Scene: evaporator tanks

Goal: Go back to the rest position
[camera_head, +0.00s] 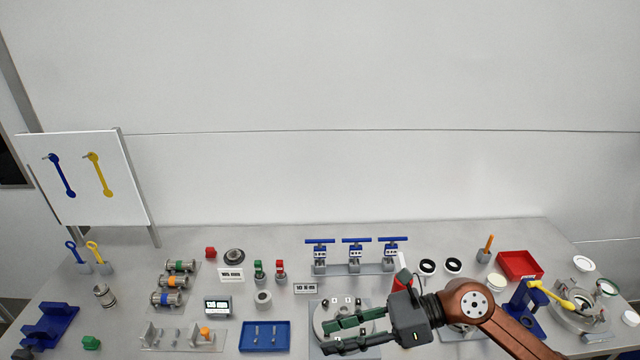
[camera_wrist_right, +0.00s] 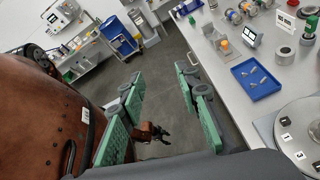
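My right arm comes in from the lower right in the head view. My right gripper (camera_head: 326,338) points left above the front of the table, over the round disc with numbered marks (camera_head: 322,313). Its two green-padded fingers are apart. The numbered disc (camera_wrist_right: 302,132) is to the right there. A small dark gripper on a brown link, likely my left one (camera_wrist_right: 152,132), shows low in that view, and its finger state is unclear. The head view does not show it.
A blue tray (camera_head: 264,336) lies left of my right gripper. The blue-handled valve row (camera_head: 355,268) stands behind it. A red tray (camera_head: 520,265), yellow-handled tool (camera_head: 552,294) and glass-lidded tank (camera_head: 580,312) are at the right. A blue cart (camera_wrist_right: 121,36) stands across the floor.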

